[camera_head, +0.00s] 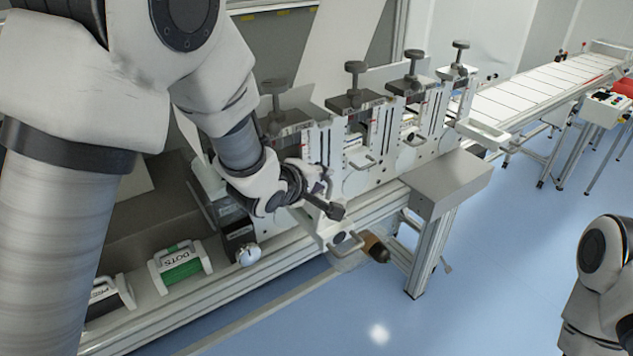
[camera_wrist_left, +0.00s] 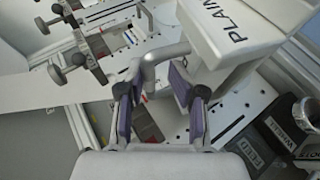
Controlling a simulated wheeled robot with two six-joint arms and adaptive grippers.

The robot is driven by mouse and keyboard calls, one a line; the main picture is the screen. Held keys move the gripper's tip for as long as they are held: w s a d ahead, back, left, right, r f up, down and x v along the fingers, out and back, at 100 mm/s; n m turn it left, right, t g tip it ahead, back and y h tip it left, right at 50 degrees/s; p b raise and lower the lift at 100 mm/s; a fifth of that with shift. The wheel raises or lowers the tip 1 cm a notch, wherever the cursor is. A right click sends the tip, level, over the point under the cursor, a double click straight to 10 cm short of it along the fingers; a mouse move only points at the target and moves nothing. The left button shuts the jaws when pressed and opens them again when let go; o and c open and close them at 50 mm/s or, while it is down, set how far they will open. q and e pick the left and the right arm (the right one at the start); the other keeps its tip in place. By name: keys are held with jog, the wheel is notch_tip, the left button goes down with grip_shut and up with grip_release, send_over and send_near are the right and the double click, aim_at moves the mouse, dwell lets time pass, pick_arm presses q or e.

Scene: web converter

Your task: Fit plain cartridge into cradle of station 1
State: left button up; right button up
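The plain cartridge (camera_wrist_left: 235,30) is a white block marked PLAIN at the upper right of the left wrist view. Its bent grey handle (camera_wrist_left: 165,54) reaches between the two purple-padded fingers of my left gripper (camera_wrist_left: 152,98). The fingers stand apart, with gaps visible beside the handle. In the head view my left gripper (camera_head: 322,202) is at the front of the nearest station (camera_head: 305,150). A white block with a handle (camera_head: 345,243) shows just below it. My wrist hides the cradle there, so I cannot tell how the cartridge is seated. My right gripper is out of view.
A green DOTS cartridge (camera_head: 180,264) lies on the bench ledge at left. A silver knob (camera_head: 248,254) is near my left wrist. Several similar stations (camera_head: 412,110) continue to the right. A grey box (camera_head: 450,180) juts from the frame. Blue floor (camera_head: 510,270) is open at front right.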

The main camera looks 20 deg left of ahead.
pick_arm(q)
jog(key=shift+s+a+f, duration=0.35)
jog(key=shift+a+f, duration=0.05)
jog(key=shift+a, duration=0.15)
jog(key=shift+d, duration=0.1)
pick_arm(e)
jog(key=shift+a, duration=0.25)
pick_arm(q)
jog(key=shift+r, duration=0.1)
jog(key=shift+s+r, duration=0.2)
jog(key=shift+s, duration=0.15)
jog(key=b+v, duration=0.1)
jog(key=v, duration=0.9)
jog(key=shift+r, duration=0.5)
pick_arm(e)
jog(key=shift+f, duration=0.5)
pick_arm(q)
jog(key=shift+a, duration=0.25)
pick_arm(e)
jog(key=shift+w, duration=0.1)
